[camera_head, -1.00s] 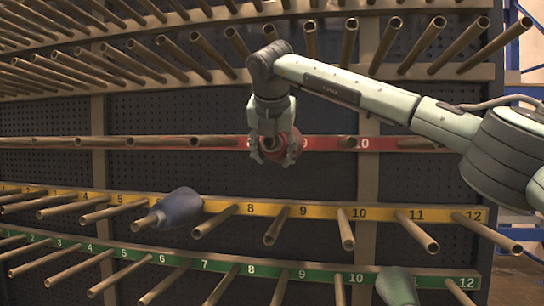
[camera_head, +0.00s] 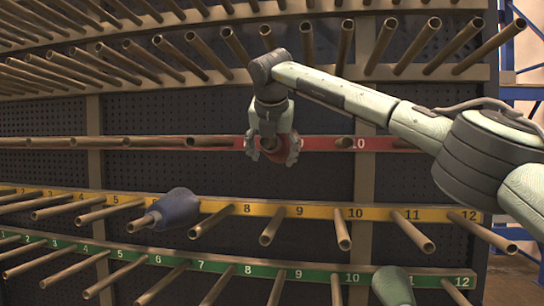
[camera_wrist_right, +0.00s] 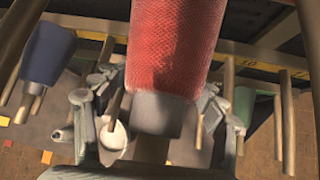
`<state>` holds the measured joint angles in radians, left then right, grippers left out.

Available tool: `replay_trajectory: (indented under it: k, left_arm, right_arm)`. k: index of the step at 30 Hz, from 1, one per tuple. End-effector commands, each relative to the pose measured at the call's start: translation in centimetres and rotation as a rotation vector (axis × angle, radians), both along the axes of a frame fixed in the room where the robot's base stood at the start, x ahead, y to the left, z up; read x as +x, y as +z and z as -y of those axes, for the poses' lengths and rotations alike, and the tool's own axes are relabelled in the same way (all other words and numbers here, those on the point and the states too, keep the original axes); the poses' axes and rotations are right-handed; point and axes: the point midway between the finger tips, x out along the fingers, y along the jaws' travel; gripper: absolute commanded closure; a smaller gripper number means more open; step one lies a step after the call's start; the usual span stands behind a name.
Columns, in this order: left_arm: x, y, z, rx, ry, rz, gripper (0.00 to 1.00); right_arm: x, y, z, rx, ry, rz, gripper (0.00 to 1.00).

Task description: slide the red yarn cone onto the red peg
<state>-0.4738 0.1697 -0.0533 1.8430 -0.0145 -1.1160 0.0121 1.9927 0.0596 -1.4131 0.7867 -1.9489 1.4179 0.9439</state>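The red yarn cone (camera_head: 279,157) is at the red-labelled rail (camera_head: 215,143), partly hidden by my right gripper (camera_head: 272,152). In the right wrist view the cone (camera_wrist_right: 175,45) is large, its narrow grey end (camera_wrist_right: 158,113) towards me. A tan peg end (camera_wrist_right: 153,150) appears to stick out below that grey end, so the cone seems to sit around a red-row peg. My right gripper's fingers (camera_wrist_right: 158,112) stand on both sides of the grey end with visible gaps, open. The cone's far end is cut off. My left gripper is not in view.
A blue cone (camera_head: 178,208) sits on a yellow-row peg and a green cone (camera_head: 393,287) on a green-row peg. Bare pegs stick out along the yellow rail (camera_head: 325,211), the green rail (camera_head: 235,267) and the upper rows, close around my right arm.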

Motion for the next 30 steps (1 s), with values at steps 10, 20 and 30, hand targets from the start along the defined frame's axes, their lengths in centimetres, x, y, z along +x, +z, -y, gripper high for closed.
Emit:
replay_trajectory:
  k: [10, 20, 30]
  left_arm:
    - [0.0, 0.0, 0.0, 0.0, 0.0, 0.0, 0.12]
    - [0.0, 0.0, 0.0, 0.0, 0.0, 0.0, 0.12]
    - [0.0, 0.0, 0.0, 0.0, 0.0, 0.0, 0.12]
  right_arm:
    - [-0.1, -0.1, 0.0, 0.0, 0.0, -0.004, 0.22]
    - [-3.7, 3.7, -0.1, 0.0, 0.002, 0.003, 0.22]
    - [-7.9, 7.8, -0.3, 0.001, 0.001, 0.001, 0.22]
